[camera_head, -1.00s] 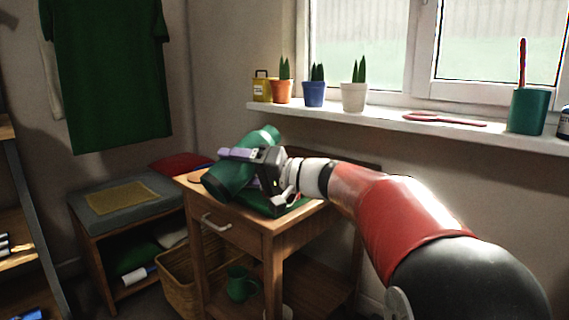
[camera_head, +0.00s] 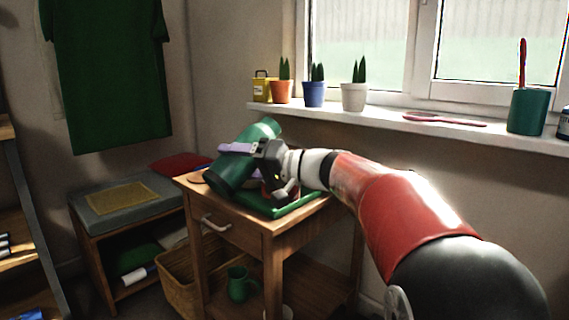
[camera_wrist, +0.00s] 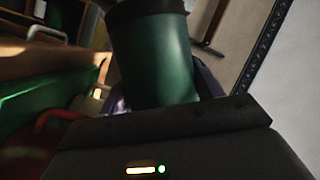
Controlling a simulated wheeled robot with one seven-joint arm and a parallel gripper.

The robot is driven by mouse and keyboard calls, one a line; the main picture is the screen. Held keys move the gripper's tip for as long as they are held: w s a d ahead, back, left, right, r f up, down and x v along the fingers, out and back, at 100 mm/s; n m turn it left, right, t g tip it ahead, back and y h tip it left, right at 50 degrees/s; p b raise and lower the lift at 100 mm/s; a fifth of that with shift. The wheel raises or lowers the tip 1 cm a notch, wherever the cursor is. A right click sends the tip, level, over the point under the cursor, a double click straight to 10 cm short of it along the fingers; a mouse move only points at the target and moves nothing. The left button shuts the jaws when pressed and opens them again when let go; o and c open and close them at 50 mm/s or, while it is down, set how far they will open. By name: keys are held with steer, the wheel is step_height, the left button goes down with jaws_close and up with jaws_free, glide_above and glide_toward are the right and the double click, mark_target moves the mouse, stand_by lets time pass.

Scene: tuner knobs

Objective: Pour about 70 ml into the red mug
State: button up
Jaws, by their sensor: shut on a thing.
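My gripper (camera_head: 238,152) is shut on a green bottle (camera_head: 230,176) above the small wooden table. The bottle leans strongly, its upper end to the right and its lower end to the left. In the wrist view the green bottle (camera_wrist: 155,62) fills the middle, with a dark band at its top. A curved red piece (camera_wrist: 58,118), perhaps the red mug's rim or handle, shows at the left there. In the head view my gripper and the bottle hide most of the mug, and only a trace of red shows. I cannot see any liquid.
A green tray (camera_head: 300,206) lies on the wooden table (camera_head: 285,228). A green mug (camera_head: 238,284) stands on its lower shelf. A windowsill (camera_head: 390,118) behind holds potted plants and a green cup (camera_head: 528,110). A bench (camera_head: 125,205) stands at the left.

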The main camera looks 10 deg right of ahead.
mark_target(256, 139)
steer(key=n+b, duration=0.1)
steer(key=w+d+r+n+h+b, duration=0.1)
steer(key=n, duration=0.1)
steer(key=shift+d+h, duration=0.25)
steer(key=shift+h, duration=0.05)
steer(key=shift+f+n+h+b, duration=0.3)
steer(key=shift+f+n+b, duration=0.25)
steer(key=shift+b, duration=0.15)
steer(key=shift+a+r+n+h+p, duration=0.1)
steer(key=shift+n+h+p, duration=0.35)
steer(key=shift+n, duration=0.1)
steer(key=shift+s+r+n+h, duration=0.1)
steer(key=shift+r+n+h, duration=0.25)
steer(key=shift+n, duration=0.25)
steer(key=shift+r+n+h, duration=0.3)
steer(key=shift+r+n, duration=0.05)
steer(key=shift+n, duration=0.05)
steer(key=shift+d+r+n+h+p, duration=0.2)
steer(key=shift+r+n+h+p, duration=0.3)
steer(key=shift+r, duration=0.65)
